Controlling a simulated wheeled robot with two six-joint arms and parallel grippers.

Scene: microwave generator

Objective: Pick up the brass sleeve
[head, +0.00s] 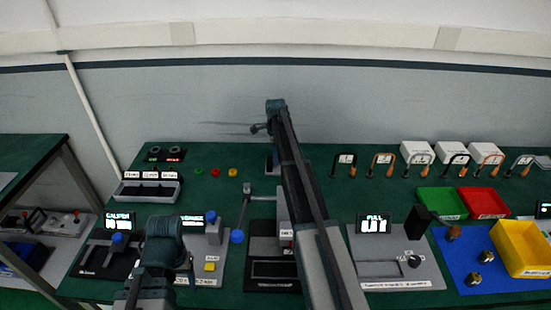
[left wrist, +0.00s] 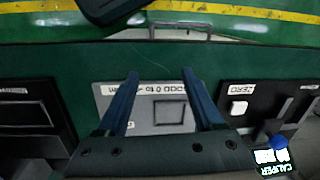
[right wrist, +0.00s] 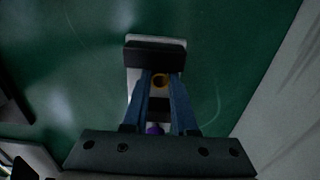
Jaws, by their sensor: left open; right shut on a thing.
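In the head view my right arm reaches to the back of the bench and hides the sleeve. My left gripper (left wrist: 160,77) is open and empty above a grey panel (left wrist: 167,113) in the left wrist view.
A green tray (head: 442,203), a red tray (head: 483,203) and a yellow bin (head: 524,247) stand at the right, by a blue mat (head: 462,264) with metal parts. Several hooked gauges line the back right. Bare green bench lies at the back.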

